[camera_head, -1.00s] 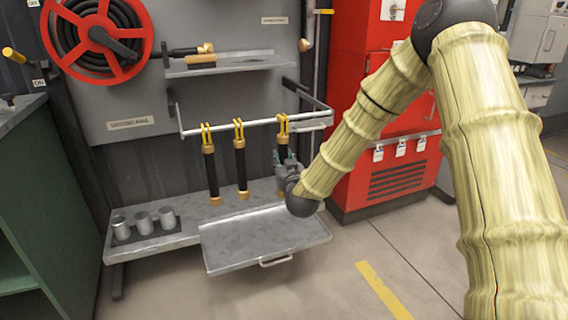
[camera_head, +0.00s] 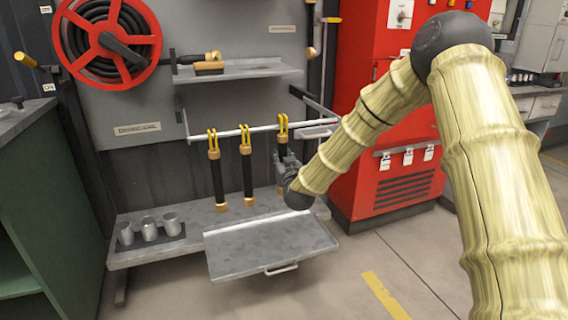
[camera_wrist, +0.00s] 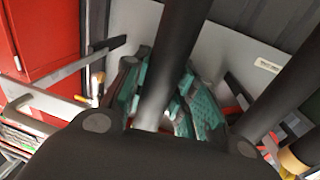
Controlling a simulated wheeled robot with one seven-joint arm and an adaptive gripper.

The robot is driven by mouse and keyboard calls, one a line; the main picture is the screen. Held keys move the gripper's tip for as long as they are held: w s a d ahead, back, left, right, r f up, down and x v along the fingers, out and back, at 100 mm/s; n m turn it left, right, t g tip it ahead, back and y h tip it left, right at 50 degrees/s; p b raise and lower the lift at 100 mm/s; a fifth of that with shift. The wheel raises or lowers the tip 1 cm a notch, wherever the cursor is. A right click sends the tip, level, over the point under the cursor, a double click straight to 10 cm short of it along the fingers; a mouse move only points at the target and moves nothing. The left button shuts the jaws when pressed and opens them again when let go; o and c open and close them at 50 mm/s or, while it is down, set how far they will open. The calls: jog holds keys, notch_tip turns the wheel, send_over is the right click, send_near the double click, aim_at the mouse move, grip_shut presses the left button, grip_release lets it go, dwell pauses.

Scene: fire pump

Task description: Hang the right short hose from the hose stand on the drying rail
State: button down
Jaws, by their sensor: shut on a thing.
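My gripper (camera_head: 285,163) is shut on the right short hose (camera_head: 282,148), a black hose with a brass collar and yellow strap loop. In the wrist view the black hose (camera_wrist: 180,55) runs between the teal finger pads. Its strap loop is at the height of the white drying rail (camera_head: 225,133); I cannot tell whether it is around the rail or just in front. The hose's lower part is hidden by my gripper and arm. Two similar hoses, the left (camera_head: 217,178) and the middle (camera_head: 247,172), hang upright by yellow straps at the rail.
A grey bench (camera_head: 150,258) with metal cups (camera_head: 149,229) and a pulled-out tray (camera_head: 265,250) lies below. A shelf (camera_head: 235,72) with brass-ended tools is above the rail. A red cabinet (camera_head: 375,120) stands at right, a red hose reel (camera_head: 147,45) at upper left.

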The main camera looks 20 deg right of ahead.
jog(key=shift+w, duration=0.55)
jog(key=shift+f+b, duration=0.35)
jog(key=shift+f, duration=0.45)
jog(key=c, duration=1.1)
grip_release()
jog(key=shift+f, duration=0.1)
